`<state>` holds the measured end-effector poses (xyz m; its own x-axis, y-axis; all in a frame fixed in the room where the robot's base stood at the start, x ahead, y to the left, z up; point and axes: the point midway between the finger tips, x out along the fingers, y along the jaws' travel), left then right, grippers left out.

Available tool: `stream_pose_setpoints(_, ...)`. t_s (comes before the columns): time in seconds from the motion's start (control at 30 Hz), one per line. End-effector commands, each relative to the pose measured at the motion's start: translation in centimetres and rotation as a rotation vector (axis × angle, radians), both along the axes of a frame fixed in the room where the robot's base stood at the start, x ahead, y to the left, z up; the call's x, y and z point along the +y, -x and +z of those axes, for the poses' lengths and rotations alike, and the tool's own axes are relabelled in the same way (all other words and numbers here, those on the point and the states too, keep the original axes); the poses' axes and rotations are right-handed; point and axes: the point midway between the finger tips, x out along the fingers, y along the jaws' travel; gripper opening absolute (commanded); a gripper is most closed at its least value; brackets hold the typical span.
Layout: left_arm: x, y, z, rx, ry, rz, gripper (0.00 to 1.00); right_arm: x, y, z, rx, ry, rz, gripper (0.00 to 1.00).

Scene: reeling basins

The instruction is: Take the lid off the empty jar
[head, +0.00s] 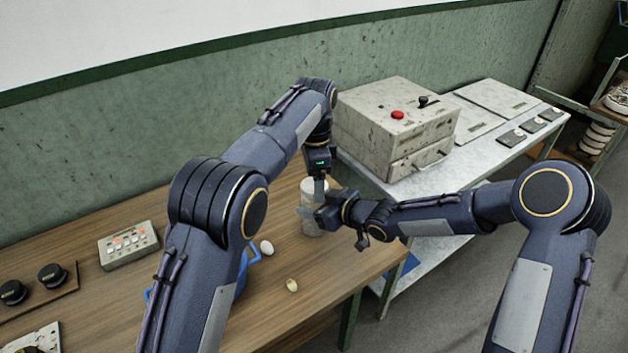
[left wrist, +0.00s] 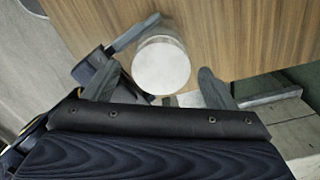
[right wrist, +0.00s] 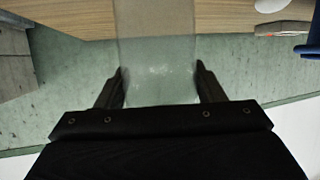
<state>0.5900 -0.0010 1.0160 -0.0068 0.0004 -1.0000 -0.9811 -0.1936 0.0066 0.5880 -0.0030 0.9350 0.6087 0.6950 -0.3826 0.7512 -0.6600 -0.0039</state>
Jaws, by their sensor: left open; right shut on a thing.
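The jar (head: 311,222) is clear glass and stands upright near the right end of the wooden table. Its pale round lid (head: 308,187) sits on top; in the left wrist view the lid (left wrist: 162,66) is a white disc. My right gripper (head: 310,213) is shut on the jar's side. In the right wrist view the jar's glass wall (right wrist: 157,60) is between its fingers, and I see nothing inside. My left gripper (head: 318,188) points down over the lid. Its fingers are open, one on each side of the lid, apart from it.
A button box (head: 128,245), black knobs (head: 52,275) and a blue-handled container (head: 250,258), mostly behind my left arm, are on the wooden table (head: 265,312). Pale cocoons (head: 291,285) lie near the jar. A speckled machine box (head: 395,125) stands on the metal table behind right.

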Motion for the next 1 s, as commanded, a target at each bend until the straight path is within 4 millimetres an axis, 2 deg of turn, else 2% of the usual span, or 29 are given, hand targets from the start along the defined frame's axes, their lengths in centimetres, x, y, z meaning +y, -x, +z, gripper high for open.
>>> stream_pose_setpoints(0.1,0.0,-0.1,1.9,-0.005,0.002,0.000,0.79,0.0,0.0,0.0,0.001,0.001,0.000,0.00)
stream_pose_setpoints(0.27,0.1,-0.1,3.3,-0.004,0.000,0.001,0.79,0.0,0.0,0.0,0.001,0.000,0.001,0.00)
stream_pose_setpoints(0.4,0.1,-0.2,4.3,-0.005,0.000,0.002,0.66,0.0,0.0,0.0,0.001,0.000,0.001,0.00)
stream_pose_setpoints(0.53,0.0,-0.2,6.1,-0.006,0.000,0.003,0.66,0.0,0.0,0.0,0.001,0.000,0.001,0.00)
stream_pose_setpoints(0.63,0.1,-0.1,6.8,-0.004,-0.001,0.002,0.66,0.0,0.0,0.0,0.001,0.000,0.001,0.00)
stream_pose_setpoints(0.77,0.1,-0.1,5.8,0.001,-0.003,0.001,0.66,0.0,0.0,0.0,0.001,0.000,0.001,0.00)
stream_pose_setpoints(1.0,0.1,0.0,2.1,0.000,-0.002,0.001,0.66,0.0,0.0,0.0,0.000,0.000,0.001,0.00)
